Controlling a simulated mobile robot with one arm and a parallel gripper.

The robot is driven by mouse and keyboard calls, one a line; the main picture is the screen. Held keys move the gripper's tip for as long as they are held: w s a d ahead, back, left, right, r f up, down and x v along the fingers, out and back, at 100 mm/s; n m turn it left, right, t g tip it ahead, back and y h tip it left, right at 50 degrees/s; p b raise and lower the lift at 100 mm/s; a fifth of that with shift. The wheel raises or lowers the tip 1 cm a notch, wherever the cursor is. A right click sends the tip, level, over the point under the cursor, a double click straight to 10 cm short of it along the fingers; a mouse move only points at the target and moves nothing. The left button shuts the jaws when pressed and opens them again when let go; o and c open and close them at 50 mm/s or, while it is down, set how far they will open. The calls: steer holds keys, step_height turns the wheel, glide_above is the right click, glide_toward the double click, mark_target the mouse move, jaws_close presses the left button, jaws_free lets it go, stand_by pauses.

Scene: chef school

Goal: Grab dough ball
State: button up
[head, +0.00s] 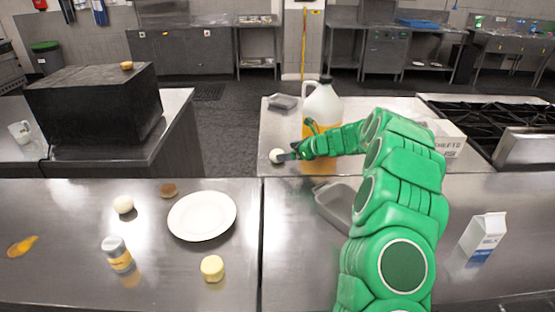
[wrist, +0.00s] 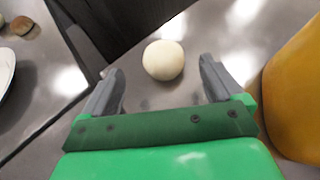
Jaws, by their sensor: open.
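A pale, round dough ball (head: 277,156) sits on the far steel counter, near its left edge. In the wrist view the dough ball (wrist: 163,60) lies ahead of the gap between my fingers. My gripper (head: 287,155) is open, low over the counter, with its fingers pointing at the ball. In the wrist view my gripper (wrist: 160,76) shows one grey finger on each side, and neither appears to touch the ball. A second pale ball (head: 123,204) sits on the near left counter.
A large jug with orange contents (head: 322,103) stands close to the right of my gripper, also filling the wrist view's right side (wrist: 296,90). A grey tray (head: 337,205) lies below my arm. A white plate (head: 202,216) is on the near counter.

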mark_target(282, 152)
steer(key=shift+x, duration=2.2)
steer(key=shift+w+d+f, duration=0.1)
steer(key=shift+d, duration=0.05)
steer(key=c, duration=1.2)
step_height(282, 152, up, 3)
steer(key=shift+r, duration=0.2)
steer(key=shift+s+d+r, duration=0.3)
steer(key=shift+s+r, duration=1.3)
steer(key=shift+s, duration=0.7)
steer(key=shift+s+d+r, duration=0.3)
steer(key=shift+s+r, duration=1.35)
steer(key=shift+s, duration=0.65)
steer(key=shift+s+d+r, duration=0.3)
steer(key=shift+s+r, duration=1.3)
steer(key=shift+s, duration=0.7)
